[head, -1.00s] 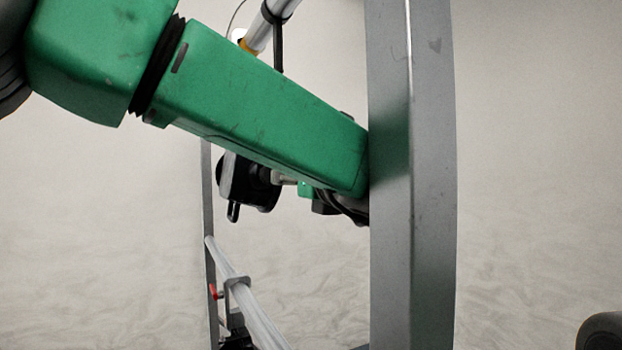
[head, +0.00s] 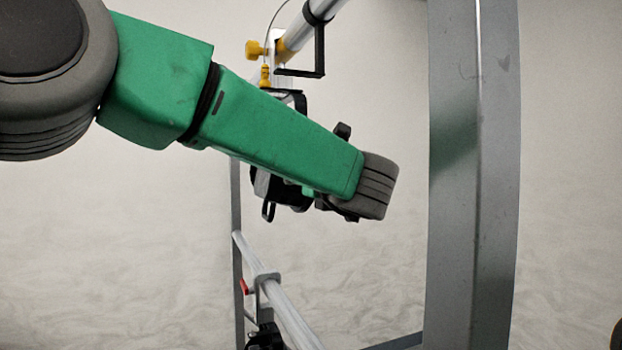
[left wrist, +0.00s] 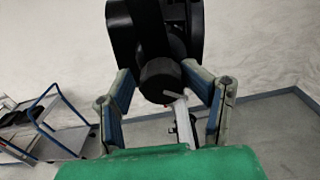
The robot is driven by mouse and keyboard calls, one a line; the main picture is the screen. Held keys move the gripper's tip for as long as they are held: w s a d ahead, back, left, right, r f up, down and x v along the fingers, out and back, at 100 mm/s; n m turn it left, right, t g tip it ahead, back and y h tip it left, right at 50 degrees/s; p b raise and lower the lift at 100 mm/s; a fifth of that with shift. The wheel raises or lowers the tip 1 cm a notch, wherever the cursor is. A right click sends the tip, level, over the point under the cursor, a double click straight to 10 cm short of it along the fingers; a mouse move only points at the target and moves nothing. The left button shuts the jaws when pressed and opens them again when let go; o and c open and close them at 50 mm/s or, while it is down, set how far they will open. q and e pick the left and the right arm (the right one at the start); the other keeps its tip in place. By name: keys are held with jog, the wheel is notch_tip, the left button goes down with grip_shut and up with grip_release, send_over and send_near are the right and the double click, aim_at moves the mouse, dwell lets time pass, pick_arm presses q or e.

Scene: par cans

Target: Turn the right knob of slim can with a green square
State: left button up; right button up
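A black par can (head: 270,187) hangs behind my left forearm in the head view, mostly hidden by it. In the left wrist view a black can body (left wrist: 190,40) fills the top middle, with a round black knob (left wrist: 158,78) facing me. My left gripper (left wrist: 157,74) is open, with its blue-padded fingers apart on either side of this knob. I cannot tell whether they touch it. No green square shows on the can, and I cannot tell which knob this is. My right gripper is not in view.
A grey metal upright (head: 473,170) stands right of my left arm. An upper bar (head: 312,25) carries yellow clamps (head: 255,50). A lower silver bar (head: 280,300) holds another black fixture (head: 264,336). A blue-edged cart (left wrist: 55,125) stands left in the wrist view.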

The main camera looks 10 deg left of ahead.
pick_arm(q)
jog(key=shift+a+f, duration=0.1)
jog(key=shift+a, duration=0.25)
jog(key=c, duration=0.7)
jog(key=shift+w+d, duration=0.1)
jog(key=shift+c, duration=0.4)
jog(key=shift+d, duration=0.45)
jog(key=shift+a, duration=0.1)
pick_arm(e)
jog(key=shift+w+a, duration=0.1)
